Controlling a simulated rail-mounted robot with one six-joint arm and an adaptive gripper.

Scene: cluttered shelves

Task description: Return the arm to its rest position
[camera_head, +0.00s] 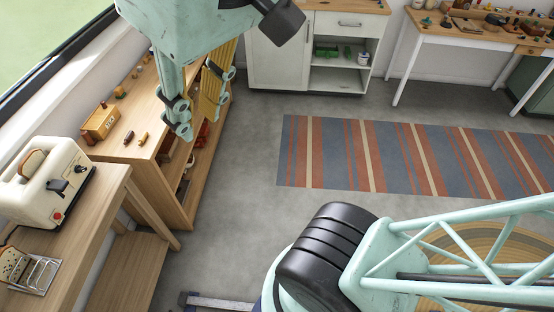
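My gripper (198,112) hangs down at the upper left, in front of the low wooden shelf unit. Its two pale green fingers stand apart, and I see no object clearly held between them. A yellow ribbed piece (211,92) shows at the right finger. I cannot tell whether it touches the finger or stands behind it. My pale green lattice arm link (465,250) and its black-banded joint (325,255) fill the lower right. The upper part of the gripper is cut off by the top edge.
The wooden shelf unit (163,185) carries a small wooden toy (100,122). A cream toaster (45,180) and a toast rack (28,270) stand on the table at left. A white cabinet (278,55) and workbench (465,38) stand behind. The striped rug (400,155) lies on open floor.

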